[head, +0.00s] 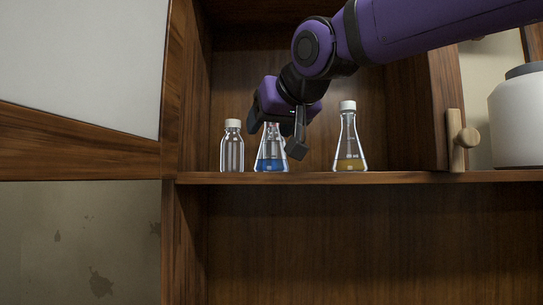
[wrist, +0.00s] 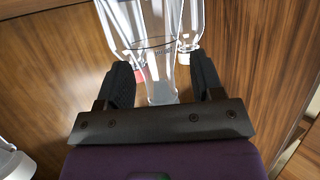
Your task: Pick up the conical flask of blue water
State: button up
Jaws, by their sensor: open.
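The conical flask of blue water (head: 271,164) stands upright on the cabinet shelf, blue liquid in its lower part. My gripper (head: 276,134) is around its upper part in the head view, hiding most of the neck and top. In the wrist view, the two dark fingers of my gripper (wrist: 164,82) are apart, with a clear glass neck (wrist: 160,72) between them. A gap shows on both sides of the glass, so the gripper is open. The blue liquid does not show clearly in the wrist view.
A clear capped bottle (head: 232,150) stands close to the left of the blue flask. A capped flask of yellow liquid (head: 349,150) stands to the right. The shelf edge (head: 300,179) runs below them. A white jar (head: 517,120) is at far right.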

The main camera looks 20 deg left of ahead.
grip_shut()
jog(key=shift+r, duration=0.2)
dwell(0.3)
